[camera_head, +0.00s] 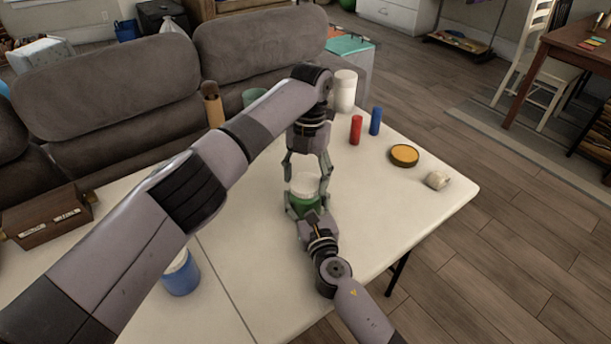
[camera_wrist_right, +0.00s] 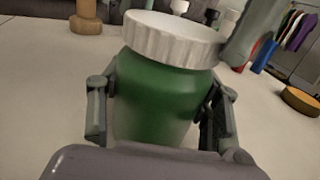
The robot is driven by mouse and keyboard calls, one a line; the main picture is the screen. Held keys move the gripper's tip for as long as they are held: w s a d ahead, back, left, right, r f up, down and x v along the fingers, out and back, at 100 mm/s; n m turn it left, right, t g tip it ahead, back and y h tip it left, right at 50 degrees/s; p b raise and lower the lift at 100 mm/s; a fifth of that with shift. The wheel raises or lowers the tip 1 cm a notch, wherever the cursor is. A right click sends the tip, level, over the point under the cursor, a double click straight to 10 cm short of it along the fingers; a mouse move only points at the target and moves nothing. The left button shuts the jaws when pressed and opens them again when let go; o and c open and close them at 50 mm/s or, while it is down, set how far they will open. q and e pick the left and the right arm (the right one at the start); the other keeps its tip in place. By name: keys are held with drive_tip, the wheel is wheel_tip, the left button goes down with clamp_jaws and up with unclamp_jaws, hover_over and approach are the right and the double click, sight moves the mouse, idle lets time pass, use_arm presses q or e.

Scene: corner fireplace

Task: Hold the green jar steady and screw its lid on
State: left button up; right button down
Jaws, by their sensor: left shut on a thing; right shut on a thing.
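The green jar (camera_head: 303,203) stands upright near the middle of the white table, and it fills the middle of the right wrist view (camera_wrist_right: 160,95). Its white ribbed lid (camera_head: 305,183) sits on top of the jar and also shows in the right wrist view (camera_wrist_right: 172,38). My left gripper (camera_head: 307,178) reaches down from above, its fingers shut on the lid's sides. My right gripper (camera_head: 306,209) is shut around the jar's body from the near side, one finger on each side. How far the lid is threaded on is hidden.
On the table (camera_head: 420,220) stand a red cylinder (camera_head: 356,130), a blue cylinder (camera_head: 376,121), a white canister (camera_head: 345,91), an orange-topped disc (camera_head: 404,154), a small cream object (camera_head: 437,180), a blue jar (camera_head: 182,275) and a wooden box (camera_head: 45,217). A grey sofa (camera_head: 120,85) stands behind.

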use_arm(q)
drive_tip(key=shift+m, duration=0.5)
drive_tip(key=shift+r, duration=0.1)
drive_tip(key=o, duration=0.8)
wheel_tip(320, 180, up, 4)
drive_tip(key=shift+r, duration=0.2)
drive_tip(key=shift+c, duration=0.5)
